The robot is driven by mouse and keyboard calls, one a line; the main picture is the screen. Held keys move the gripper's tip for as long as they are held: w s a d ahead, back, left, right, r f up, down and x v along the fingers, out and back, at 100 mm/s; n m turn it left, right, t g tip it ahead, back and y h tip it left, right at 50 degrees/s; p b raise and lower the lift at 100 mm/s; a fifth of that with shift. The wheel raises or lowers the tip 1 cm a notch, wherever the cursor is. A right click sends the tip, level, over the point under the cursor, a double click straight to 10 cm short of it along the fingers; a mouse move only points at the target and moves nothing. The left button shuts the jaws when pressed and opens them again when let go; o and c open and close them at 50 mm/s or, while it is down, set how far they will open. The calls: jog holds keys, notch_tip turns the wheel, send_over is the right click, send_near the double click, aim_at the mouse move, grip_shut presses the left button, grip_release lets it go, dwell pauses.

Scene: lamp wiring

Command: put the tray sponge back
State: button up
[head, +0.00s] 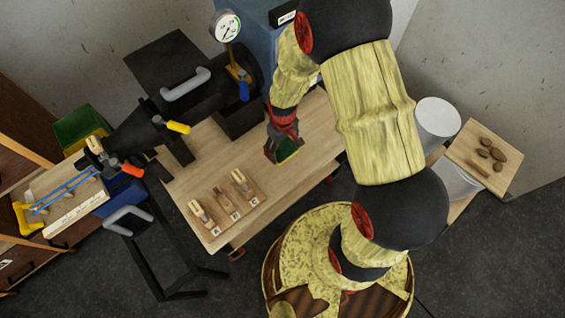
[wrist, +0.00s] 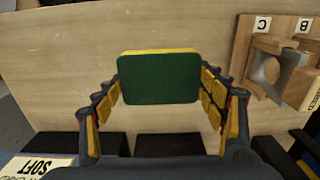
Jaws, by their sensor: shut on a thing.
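My gripper (head: 284,140) is shut on a sponge with a green face and a yellow layer (head: 288,150). In the wrist view the sponge (wrist: 158,80) sits between the two fingertips (wrist: 161,74), green face toward the camera, yellow along its far edge. It is over the wooden bench top (head: 300,190); I cannot tell the exact gap beneath it. No tray can be named with certainty.
A wooden rack lettered A, B, C (head: 226,203) stands on the bench; it shows at upper right in the wrist view (wrist: 243,60). Black machinery with a gauge (head: 226,26) stands behind. A board with brown lumps (head: 510,165) is at right.

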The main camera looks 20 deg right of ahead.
notch_tip(320, 180, down, 9)
jog(key=b, duration=0.3)
jog(key=shift+r, duration=0.15)
jog(key=shift+f, duration=0.2)
jog(key=o, duration=1.1)
jog(key=shift+r, duration=0.1)
notch_tip(320, 180, up, 12)
jog(key=p, duration=0.4)
jog(key=shift+r+p, duration=0.1)
jog(key=shift+p, duration=0.2)
notch_tip(320, 180, up, 13)
jog(key=w+m+t, duration=0.1)
jog(key=t, duration=0.1)
notch_tip(320, 180, up, 17)
jog(key=m+t, duration=0.1)
jog(key=t, duration=0.1)
send_over(283, 148)
jog(key=s, duration=0.6)
jog(key=s+r+m+t, duration=0.1)
jog(key=s+r, duration=0.6)
jog(key=s, duration=0.1)
jog(key=shift+s+m+t, duration=0.3)
jog(key=shift+s, duration=0.05)
